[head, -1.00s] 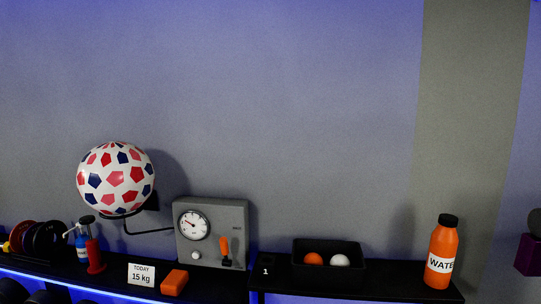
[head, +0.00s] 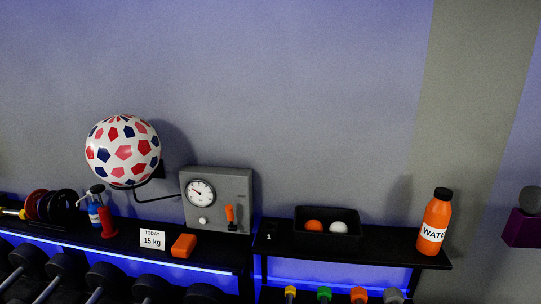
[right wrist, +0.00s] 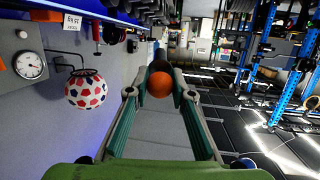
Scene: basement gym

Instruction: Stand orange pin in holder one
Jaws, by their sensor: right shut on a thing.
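In the right wrist view, my right gripper (right wrist: 160,93) is shut on the orange pin (right wrist: 159,84). Its round orange end faces the camera between the fingertips, and a dark part shows beyond it. The rest of the pin is hidden. In the head view, a small black block marked 1 (head: 268,237), which looks like holder one, is at the left end of the right-hand black shelf; its top opening cannot be made out. Neither gripper shows in the head view.
A black tray (head: 326,245) with an orange and a white ball stands right of the block. A grey gauge box (head: 217,183) is to its left, and an orange water bottle (head: 435,222) is at the shelf's right. Several coloured knobs (head: 324,293) show below.

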